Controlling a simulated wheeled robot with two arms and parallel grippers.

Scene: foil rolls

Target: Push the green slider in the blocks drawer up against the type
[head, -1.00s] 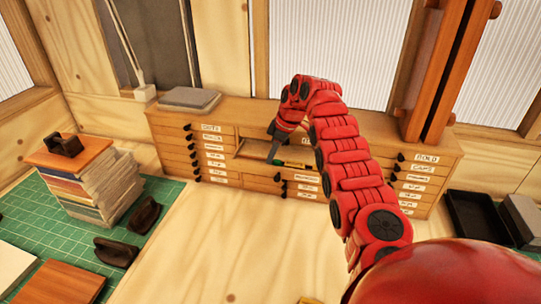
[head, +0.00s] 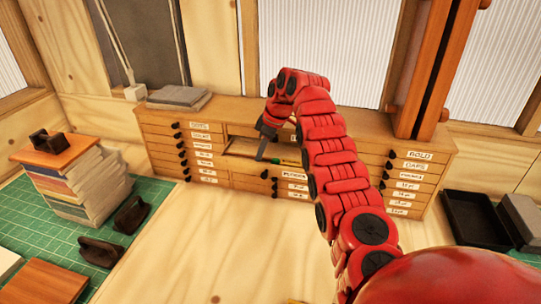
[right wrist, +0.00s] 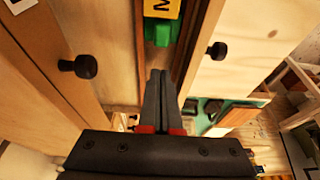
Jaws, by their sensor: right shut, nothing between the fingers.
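The blocks drawer (head: 238,152) is pulled open in the wooden cabinet. The green slider (right wrist: 160,33) lies in its narrow channel, beside a yellow type block (right wrist: 162,6) marked with a letter. I cannot tell whether slider and type touch. In the head view the slider is a small green spot (head: 289,162), partly hidden by my arm. My right gripper (right wrist: 160,72) is shut and empty, its fingertips pointing at the slider's near end with a small gap showing. It also shows over the drawer in the head view (head: 262,156). My left gripper is out of view.
Closed labelled drawers with dark knobs (right wrist: 80,67) flank the open drawer. A black tray (head: 474,218) is at right. The wooden tabletop in front is clear.

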